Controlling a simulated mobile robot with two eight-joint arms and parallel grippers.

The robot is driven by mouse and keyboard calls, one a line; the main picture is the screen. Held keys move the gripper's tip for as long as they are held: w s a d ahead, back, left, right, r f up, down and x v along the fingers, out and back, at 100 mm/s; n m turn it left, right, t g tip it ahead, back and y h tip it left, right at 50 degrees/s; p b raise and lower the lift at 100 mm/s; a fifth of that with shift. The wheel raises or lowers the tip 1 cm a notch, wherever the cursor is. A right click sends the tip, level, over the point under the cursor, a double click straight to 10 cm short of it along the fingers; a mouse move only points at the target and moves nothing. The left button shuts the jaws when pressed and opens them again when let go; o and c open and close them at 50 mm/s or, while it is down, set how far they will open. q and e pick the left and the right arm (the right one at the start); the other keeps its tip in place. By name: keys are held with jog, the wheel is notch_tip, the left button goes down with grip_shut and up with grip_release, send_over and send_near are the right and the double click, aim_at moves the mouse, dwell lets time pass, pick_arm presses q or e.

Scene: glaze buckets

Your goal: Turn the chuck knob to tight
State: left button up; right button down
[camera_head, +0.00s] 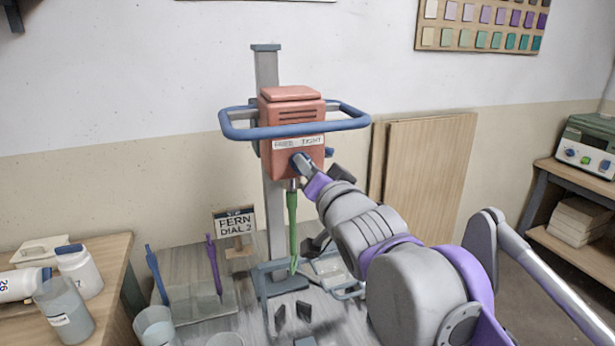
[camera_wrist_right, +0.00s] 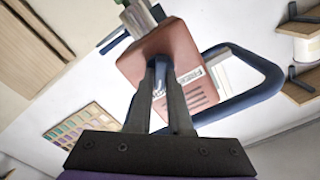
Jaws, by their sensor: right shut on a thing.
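The chuck knob (camera_wrist_right: 159,88) is a blue knob on the front of the red mixer head (camera_head: 292,112), below a white label (camera_head: 299,142). The label's right word reads TIGHT; the left word is small and reads roughly FREED. My right gripper (camera_head: 305,168) reaches the knob from the front right. In the right wrist view, its two dark fingers (camera_wrist_right: 160,75) are closed on the knob's sides. The fingers hide much of the knob, so I cannot tell which word it points to. A green shaft (camera_head: 292,220) hangs below the head. My left gripper is not in view.
A blue guard bar (camera_head: 240,131) loops around the mixer head. A sign (camera_head: 234,222) reading FERN DIAL 2 stands left of the grey column (camera_head: 267,75). Small dark pieces (camera_head: 279,318) stand on the bench front.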

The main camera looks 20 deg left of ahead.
jog(key=shift+f+m+b, duration=0.1)
jog(key=shift+m+b, duration=0.45)
jog(key=shift+m, duration=0.15)
jog(key=c, duration=0.8)
grip_release()
jog(key=shift+c, duration=0.2)
jog(key=shift+d, duration=0.1)
jog(key=b+v, duration=0.1)
jog(key=v, duration=0.9)
jog(key=shift+s+d, duration=0.25)
jog(key=shift+s, duration=0.1)
